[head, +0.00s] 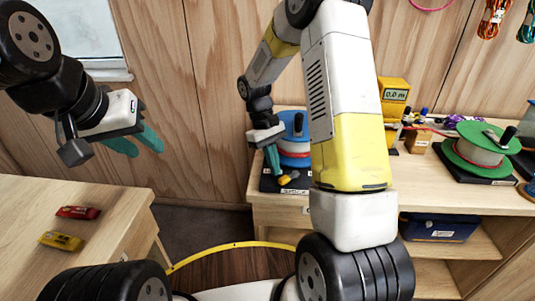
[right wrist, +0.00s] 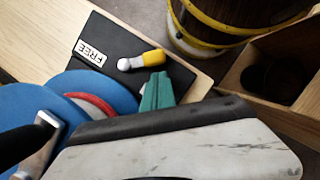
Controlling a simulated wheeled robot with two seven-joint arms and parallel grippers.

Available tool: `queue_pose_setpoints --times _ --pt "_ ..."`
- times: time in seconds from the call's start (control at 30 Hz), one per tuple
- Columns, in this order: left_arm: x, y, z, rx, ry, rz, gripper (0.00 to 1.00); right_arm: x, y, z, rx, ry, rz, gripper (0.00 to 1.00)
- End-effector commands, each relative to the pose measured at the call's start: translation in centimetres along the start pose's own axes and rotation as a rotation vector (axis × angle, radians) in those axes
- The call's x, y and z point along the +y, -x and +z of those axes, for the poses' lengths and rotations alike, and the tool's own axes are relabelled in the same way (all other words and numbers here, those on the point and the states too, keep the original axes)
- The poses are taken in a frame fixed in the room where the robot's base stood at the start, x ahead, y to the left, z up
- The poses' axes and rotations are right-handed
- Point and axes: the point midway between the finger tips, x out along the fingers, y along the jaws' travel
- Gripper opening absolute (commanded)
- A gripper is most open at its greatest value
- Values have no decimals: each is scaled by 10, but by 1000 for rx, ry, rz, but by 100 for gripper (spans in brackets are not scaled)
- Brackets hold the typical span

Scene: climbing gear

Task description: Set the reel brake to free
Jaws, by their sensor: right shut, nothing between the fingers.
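The blue reel (head: 297,128) stands on a black base at the left end of the far bench. In the right wrist view its blue flange (right wrist: 90,92) is at the left, and the black base plate (right wrist: 108,40) carries a white label reading FREE (right wrist: 90,52). The brake lever, yellow with a white rounded end (right wrist: 140,60), lies on the plate, white end toward FREE. My right gripper (head: 274,172) is shut and empty, its green fingertips (right wrist: 157,90) beside the yellow part; contact is unclear. Any other label is hidden. My left gripper (head: 138,146) is open and empty, away from the reel.
A green reel (head: 480,150) stands further right on the bench, with a yellow meter (head: 394,92) between the reels. A blue box (head: 438,227) is on the shelf below. Red (head: 78,212) and yellow (head: 60,241) items lie on the left table.

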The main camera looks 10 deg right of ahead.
Motion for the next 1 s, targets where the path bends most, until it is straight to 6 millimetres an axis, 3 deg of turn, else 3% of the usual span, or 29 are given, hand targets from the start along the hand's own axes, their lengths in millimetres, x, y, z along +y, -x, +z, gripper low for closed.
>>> queue_pose_setpoints --times 1.0 --pt "0 0 0 0 0 0 36 -3 -4 11 0 86 34 0"
